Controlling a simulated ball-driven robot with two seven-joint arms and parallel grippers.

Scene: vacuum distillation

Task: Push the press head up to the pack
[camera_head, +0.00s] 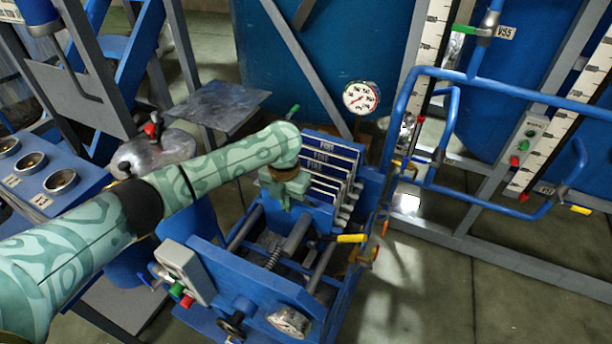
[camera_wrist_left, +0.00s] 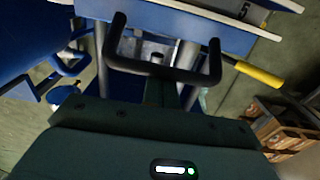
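The press is a blue frame with rails (camera_head: 322,268). Its pack (camera_head: 334,160) is a row of blue plates with white edges and labels, at the back. The press head (camera_head: 318,213) is a blue block just in front of the pack, partly hidden by my arm. I cannot tell whether it touches the pack. My left gripper (camera_head: 285,190) points down at the top of the press head. In the left wrist view a black U-shaped bar (camera_wrist_left: 165,70) lies in front of the dark green hand, before a blue plate. The finger opening is unclear. My right gripper is out of view.
A yellow-handled lever (camera_head: 350,238) sticks out right of the rails. The front end plate carries a gauge (camera_head: 289,321) and a control box (camera_head: 184,270). Blue pipework (camera_head: 480,205) stands to the right. A grey plate (camera_head: 220,107) is behind the arm. Bare floor (camera_head: 440,290) lies front right.

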